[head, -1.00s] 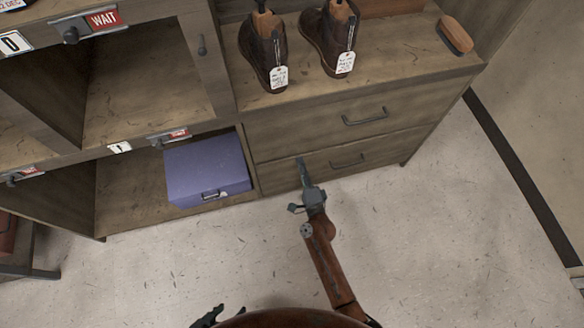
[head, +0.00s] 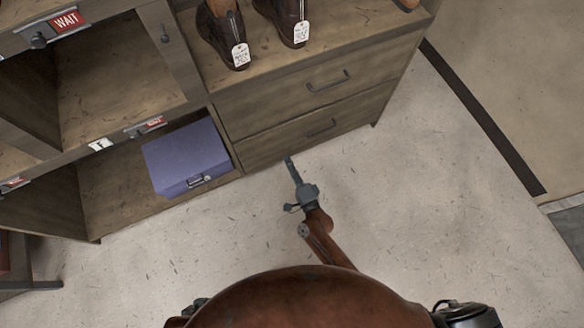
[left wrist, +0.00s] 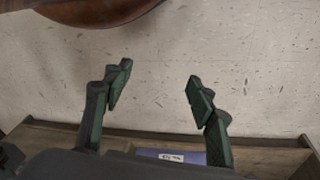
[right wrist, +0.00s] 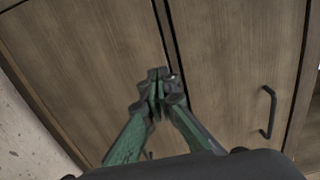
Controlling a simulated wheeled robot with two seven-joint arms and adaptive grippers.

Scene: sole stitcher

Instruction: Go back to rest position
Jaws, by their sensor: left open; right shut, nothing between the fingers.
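My right gripper (head: 289,162) is shut and empty in the head view, in front of the lower drawer (head: 290,140) of the wooden cabinet. In the right wrist view its fingertips (right wrist: 158,78) are together, facing the drawer fronts and the gap between them; I cannot tell if they touch. My left gripper (left wrist: 158,85) is open and empty in the left wrist view, with floor between its fingers. In the head view only a small dark part of the left arm shows at the bottom edge, and its fingers are hidden.
A purple box (head: 185,158) sits in the lower shelf bay. Dark boots (head: 222,35) with white tags stand on the cabinet top (head: 270,60). Drawer handles (head: 328,82) stick out from the front. The floor (head: 450,200) to the right is clear.

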